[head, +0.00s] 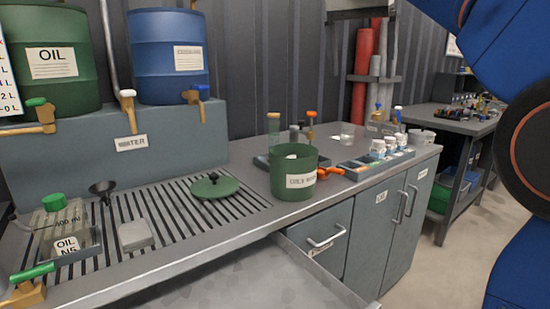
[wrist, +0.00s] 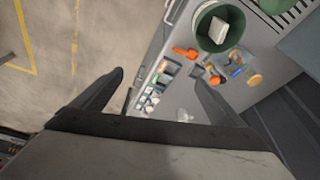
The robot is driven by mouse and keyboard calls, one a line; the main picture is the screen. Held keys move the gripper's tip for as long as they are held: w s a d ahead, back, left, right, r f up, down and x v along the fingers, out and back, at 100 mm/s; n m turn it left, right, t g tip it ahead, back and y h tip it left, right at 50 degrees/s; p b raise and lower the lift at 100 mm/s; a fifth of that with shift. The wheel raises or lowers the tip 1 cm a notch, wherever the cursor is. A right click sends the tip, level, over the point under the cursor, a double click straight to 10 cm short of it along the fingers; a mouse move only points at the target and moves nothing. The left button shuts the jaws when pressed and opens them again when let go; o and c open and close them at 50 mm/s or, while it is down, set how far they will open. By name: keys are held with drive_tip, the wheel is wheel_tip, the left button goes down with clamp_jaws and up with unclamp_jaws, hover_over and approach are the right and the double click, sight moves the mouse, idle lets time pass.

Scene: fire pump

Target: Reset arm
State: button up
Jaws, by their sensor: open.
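My gripper (wrist: 160,82) shows in the wrist view with its two dark fingers spread wide and nothing between them. It is above the floor and the counter edge, apart from the things on the counter. In the head view my blue arm fills the right side, and the gripper itself is out of that picture. A green bin (head: 293,176) with a label stands on the counter (head: 250,165). The wrist view shows a pale block inside the bin (wrist: 203,40). A green lid (head: 215,187) with a black knob lies on the slatted drain area.
A green oil barrel (head: 48,55) and a blue water barrel (head: 168,55) stand on a grey block at the back left. A clear oil bottle (head: 60,225) stands at front left. Floor is free at right.

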drive_tip(key=s+d+f+n, duration=0.2)
drive_tip(key=s+f, duration=0.7)
drive_tip(key=f, duration=0.6)
drive_tip(key=s+d+f+n+t+y, duration=0.1)
drive_tip(key=s+d+f, duration=0.3)
drive_tip(key=s+f, duration=0.5)
drive_tip(key=s+d+f+n+t+y, duration=0.1)
drive_tip(key=s+d+f+n, duration=0.2)
drive_tip(key=s+f, duration=0.7)
wheel_tip(320, 180, down, 13)
drive_tip(key=shift+d+r+n, duration=0.15)
drive_tip(key=shift+d+n, duration=0.05)
drive_tip(key=shift+n, duration=0.4)
